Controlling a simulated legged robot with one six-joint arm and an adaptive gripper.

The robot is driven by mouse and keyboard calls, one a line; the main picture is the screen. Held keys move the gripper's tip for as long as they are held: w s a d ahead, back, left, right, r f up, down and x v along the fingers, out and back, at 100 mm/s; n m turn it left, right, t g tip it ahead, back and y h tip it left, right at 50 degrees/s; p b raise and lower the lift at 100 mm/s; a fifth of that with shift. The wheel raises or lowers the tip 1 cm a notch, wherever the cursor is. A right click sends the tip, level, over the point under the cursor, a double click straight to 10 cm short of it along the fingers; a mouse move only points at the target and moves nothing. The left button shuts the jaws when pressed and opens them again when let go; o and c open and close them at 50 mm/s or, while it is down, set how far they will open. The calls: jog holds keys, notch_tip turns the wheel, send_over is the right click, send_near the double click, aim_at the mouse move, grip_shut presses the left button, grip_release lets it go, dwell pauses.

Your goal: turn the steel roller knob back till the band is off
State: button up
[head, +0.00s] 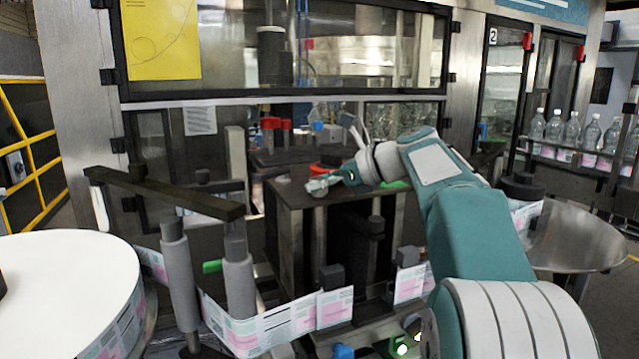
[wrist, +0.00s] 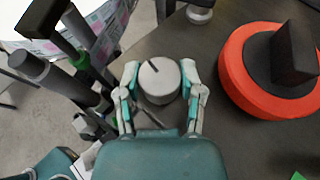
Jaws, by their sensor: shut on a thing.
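The steel roller knob (wrist: 158,82) is a round pale-grey cap with a short dark line on its top, pointing to the upper left in the wrist view. My gripper (wrist: 158,80) is shut on it, one finger against each side. In the head view my gripper (head: 330,183) reaches over the near edge of the dark machine top, and its fingers mostly hide the knob there. I cannot make out a band on the part of the knob that shows.
An orange-red ring with a black handle (wrist: 268,72) stands right of the knob. Rollers (wrist: 45,80) and a dark bar (head: 160,193) lie to the left. The label web (head: 275,323) runs in front below. A white reel (head: 70,285) is at far left.

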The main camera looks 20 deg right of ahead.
jog(key=n+g+y, duration=0.1)
jog(key=n+g, duration=0.2)
jog(key=n+g+y, duration=0.2)
jog(key=g, duration=0.1)
jog(key=shift+w+d+f+n, duration=0.1)
jog(key=shift+w+n, duration=0.05)
jog(key=shift+n, duration=0.25)
jog(key=shift+n+g+y, duration=0.3)
jog(key=o, duration=1.2)
